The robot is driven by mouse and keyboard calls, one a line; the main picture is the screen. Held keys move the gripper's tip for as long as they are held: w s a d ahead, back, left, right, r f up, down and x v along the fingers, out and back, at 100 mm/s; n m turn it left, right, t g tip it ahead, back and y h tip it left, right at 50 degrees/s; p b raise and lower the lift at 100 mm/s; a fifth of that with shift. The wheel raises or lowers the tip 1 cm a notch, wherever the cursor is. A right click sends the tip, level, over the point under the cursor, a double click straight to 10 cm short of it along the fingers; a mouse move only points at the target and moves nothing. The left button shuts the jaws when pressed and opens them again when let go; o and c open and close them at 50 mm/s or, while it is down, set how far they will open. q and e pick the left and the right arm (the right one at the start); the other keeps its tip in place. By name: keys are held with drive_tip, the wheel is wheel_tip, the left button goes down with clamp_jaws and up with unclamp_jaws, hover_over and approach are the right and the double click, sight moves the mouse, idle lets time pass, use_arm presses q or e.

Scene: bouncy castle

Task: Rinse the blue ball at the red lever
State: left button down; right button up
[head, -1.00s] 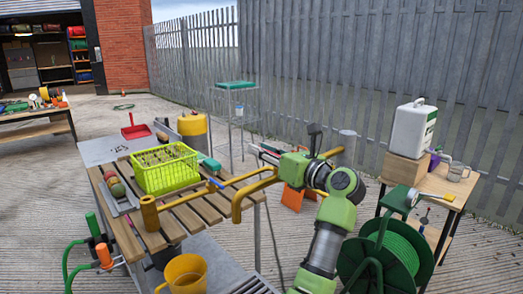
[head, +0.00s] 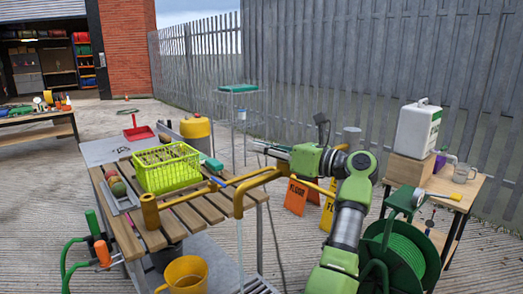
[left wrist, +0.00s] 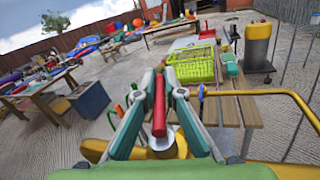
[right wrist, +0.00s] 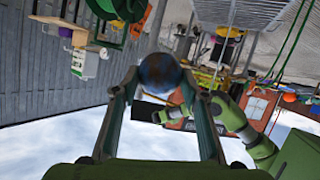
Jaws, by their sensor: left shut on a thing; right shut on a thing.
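A thin pale stream (head: 239,245), which looks like water, hangs below the bent pipe end. In the right wrist view my right gripper (right wrist: 158,80) is shut on the dark blue ball (right wrist: 160,72).
A lime crate (head: 166,170) stands on the slatted table (head: 200,207). A yellow mug (head: 184,272) is low at the front. Orange floor signs (head: 296,197) stand behind the pipe. A green hose reel (head: 402,258) and a table with a white canister (head: 418,135) are at right.

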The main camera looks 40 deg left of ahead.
use_arm(q)
drive_tip(key=c, duration=2.2)
unclamp_jaws()
drive_tip(key=shift+o, duration=0.2)
drive_tip(key=v, duration=1.2)
